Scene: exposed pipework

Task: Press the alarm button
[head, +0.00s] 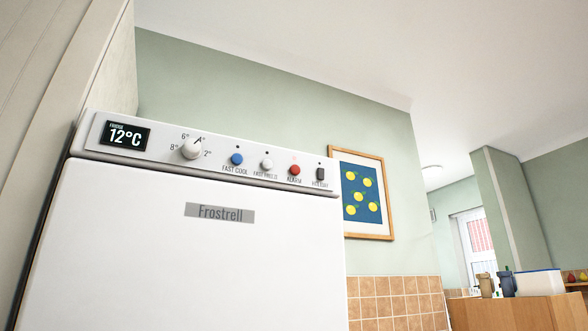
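The red alarm button (295,170) is on the control strip along the top front of a white fridge (180,250). It has the label ALARM below it and a small faint reddish dot above it. To its left are a white button (267,165) and a blue button (236,159) labelled FAST COOL. To its right is a dark switch (320,174) whose label is hard to read. Neither of my grippers shows in the head view.
A temperature knob (191,149) and a display (125,135) reading 12°C sit further left on the strip. A framed lemon picture (362,195) hangs on the green wall right of the fridge. A wooden counter (510,312) with containers stands at lower right. The space before the panel looks clear.

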